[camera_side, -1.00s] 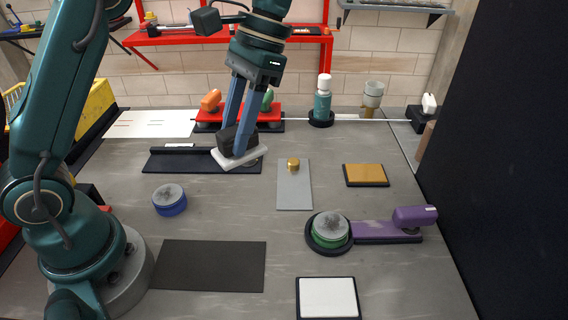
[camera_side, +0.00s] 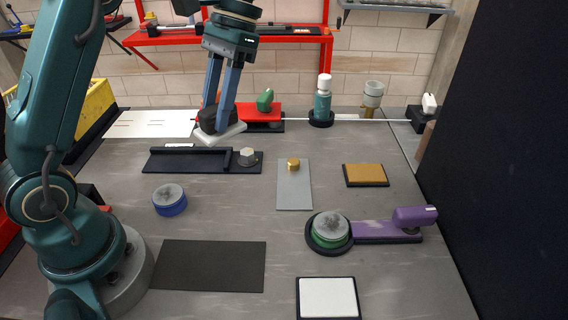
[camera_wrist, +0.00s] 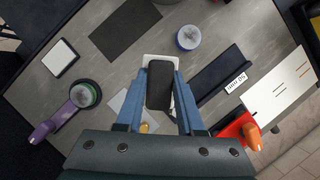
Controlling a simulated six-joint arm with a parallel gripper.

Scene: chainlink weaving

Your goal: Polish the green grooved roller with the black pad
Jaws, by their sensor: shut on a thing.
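My gripper (camera_side: 219,122) is shut on a black pad (camera_side: 208,118), a dark block with a white plate (camera_side: 232,134) under it. It holds the pad, slightly tilted, above the back left of the table, behind the dark rail tray. The wrist view shows the black pad (camera_wrist: 159,84) between the two blue fingers. The green round piece (camera_side: 330,239), with a grey smudged top, sits in a dark ring at the front right, well apart from the pad. It also shows in the wrist view (camera_wrist: 84,96). Its grooves are too small to tell.
A purple clamp arm (camera_side: 380,229) joins the dark ring. The rail tray (camera_side: 190,162) carries a pale knob (camera_side: 248,156). A blue puck (camera_side: 170,203), grey plate (camera_side: 294,195), dark mat (camera_side: 210,266) and white pad (camera_side: 328,297) lie around. A red stand (camera_side: 262,115) holds a green knob.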

